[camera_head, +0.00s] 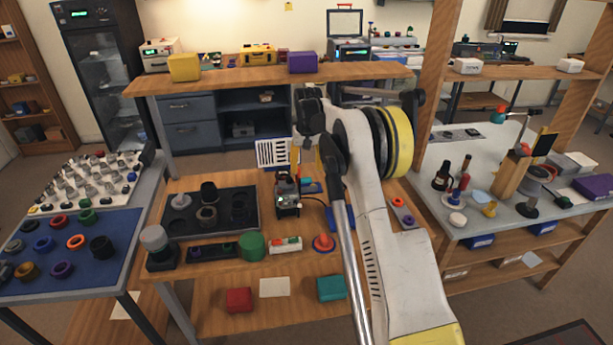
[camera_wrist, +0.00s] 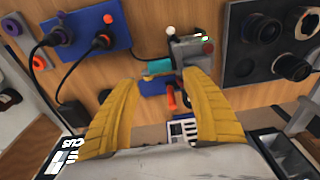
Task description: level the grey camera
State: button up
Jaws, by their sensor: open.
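The grey camera (camera_head: 288,204) appears to be the small boxy dark-grey device on the wooden bench, right of the black tray, with small green and red parts on it. In the wrist view the grey camera (camera_wrist: 190,52) is a grey box just beyond the right fingertip. Its exact tilt is hard to tell. My gripper (camera_wrist: 165,78) has its two yellow fingers spread, with nothing held between them. A teal piece, a blue piece and a red-orange rod (camera_wrist: 171,98) show in the gap between the fingers. In the head view my arm hides part of the area beside the camera.
A black tray with lens rings (camera_head: 248,192) lies left of the camera. A green cylinder (camera_head: 252,246) and a red knob (camera_head: 324,243) stand near the front edge.

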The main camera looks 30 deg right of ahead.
notch_tip(320, 180, up, 7)
jog(key=shift+s+r, duration=0.2)
jog(key=shift+s, duration=0.25)
jog(key=s+a+r+n+t+b, duration=0.1)
jog(key=s+a+r, duration=0.5)
jog(key=s, duration=0.2)
jog(key=s+a+r+t+b, duration=0.1)
jog(key=s+a+r+t, duration=0.1)
jog(key=s+a+r, duration=0.55)
jog(key=s+a+f+t+b, duration=0.1)
jog(key=s+f, duration=0.3)
jog(key=s, duration=0.4)
jog(key=s+a+f+n+t, duration=0.1)
jog(key=s+a+f, duration=0.2)
jog(key=s, duration=0.5)
jog(key=s+a+f+n+b, duration=0.1)
jog(key=s+a+f, duration=0.2)
jog(key=s+f, duration=0.2)
jog(key=s, duration=0.3)
jog(key=shift+s+t+b, duration=0.3)
jog(key=shift+s+t, duration=0.1)
